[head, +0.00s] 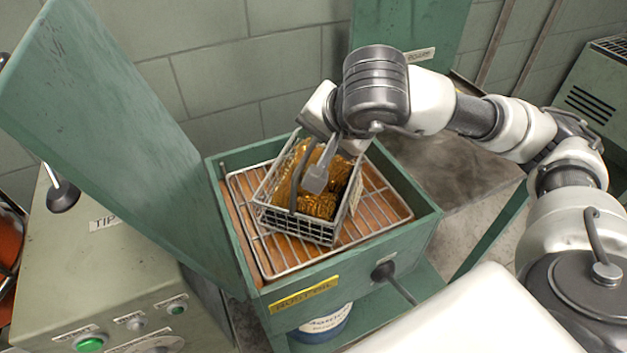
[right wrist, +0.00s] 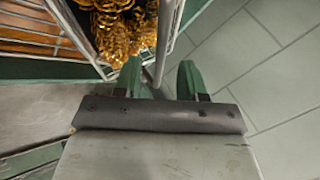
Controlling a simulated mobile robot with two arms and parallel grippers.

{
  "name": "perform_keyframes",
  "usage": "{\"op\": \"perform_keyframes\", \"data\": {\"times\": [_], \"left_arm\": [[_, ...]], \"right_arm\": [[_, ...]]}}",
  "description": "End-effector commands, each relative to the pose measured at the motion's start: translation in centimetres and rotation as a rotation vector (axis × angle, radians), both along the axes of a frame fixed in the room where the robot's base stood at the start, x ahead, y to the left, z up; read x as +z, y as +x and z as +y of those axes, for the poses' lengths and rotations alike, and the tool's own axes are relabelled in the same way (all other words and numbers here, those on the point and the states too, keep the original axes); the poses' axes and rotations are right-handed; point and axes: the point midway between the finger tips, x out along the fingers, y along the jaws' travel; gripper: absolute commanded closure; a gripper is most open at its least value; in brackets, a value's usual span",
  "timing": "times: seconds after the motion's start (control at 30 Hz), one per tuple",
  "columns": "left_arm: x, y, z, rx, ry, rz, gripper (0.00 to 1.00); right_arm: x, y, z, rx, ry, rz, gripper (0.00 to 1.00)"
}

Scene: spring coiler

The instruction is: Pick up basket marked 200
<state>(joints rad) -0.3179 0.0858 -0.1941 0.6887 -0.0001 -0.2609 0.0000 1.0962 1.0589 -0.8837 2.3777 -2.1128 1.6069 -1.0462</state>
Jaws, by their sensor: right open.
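A wire basket (head: 293,228) filled with golden coiled springs (head: 318,205) sits tilted in the picture on a wire rack inside an open green box. A dark handle (head: 296,182) rises over it. I cannot read any number on the basket. My right gripper (head: 318,176) is over the basket beside the handle, pointing down. In the right wrist view my right gripper (right wrist: 160,82) is open, with a thin grey rod (right wrist: 164,42) showing between its green fingertips. The springs (right wrist: 122,30) lie beyond them at the top. My left gripper is not in view.
The green box (head: 350,262) has a yellow label and a raised lid (head: 100,130) at left. The wire rack (head: 385,213) has free room right of the basket. A control panel (head: 110,270) with buttons stands at left. A bucket (head: 325,325) is below.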

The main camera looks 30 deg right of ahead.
Motion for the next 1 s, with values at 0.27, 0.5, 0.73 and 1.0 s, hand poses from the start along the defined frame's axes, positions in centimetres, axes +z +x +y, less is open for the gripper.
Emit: {"op": "perform_keyframes", "data": {"times": [0.27, 0.5, 0.73, 1.0], "left_arm": [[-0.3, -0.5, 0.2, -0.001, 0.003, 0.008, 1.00], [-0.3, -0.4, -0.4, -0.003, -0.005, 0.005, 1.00], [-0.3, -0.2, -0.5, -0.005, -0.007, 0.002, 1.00], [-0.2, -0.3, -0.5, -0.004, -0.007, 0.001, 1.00]], "right_arm": [[-2.6, 1.8, 0.2, -0.001, 0.001, 0.002, 0.59], [-2.6, 1.8, 0.3, 0.000, 0.002, 0.000, 0.62], [-2.6, 1.8, 0.3, 0.000, 0.002, 0.000, 0.98], [-2.6, 1.8, 0.3, -0.001, 0.002, 0.001, 1.00]]}}
